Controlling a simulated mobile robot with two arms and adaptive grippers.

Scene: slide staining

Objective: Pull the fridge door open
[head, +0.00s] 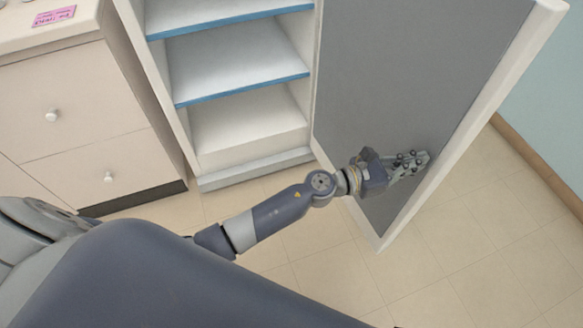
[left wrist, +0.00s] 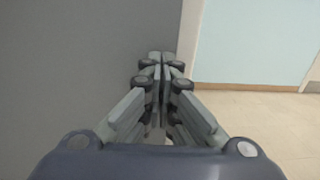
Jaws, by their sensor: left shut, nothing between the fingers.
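The fridge door (head: 412,75) stands wide open in the head view, swung out to the right, its grey inner face towards me with a pale rim. The fridge body (head: 243,130) is at the upper middle, with blue-edged shelves inside. My left gripper (head: 424,158) is shut and empty, in front of the lower part of the door's inner face near its free edge; I cannot tell if it touches. In the left wrist view the closed fingers (left wrist: 162,60) point along the door (left wrist: 80,70), close to its pale edge. My right gripper is in neither view. The door's outer side and handle are hidden.
A drawer cabinet (head: 75,100) with round knobs stands left of the fridge, with a pink label (head: 54,16) on its top. The tiled floor (head: 480,250) is clear on the right, up to a pale blue wall (head: 550,110).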

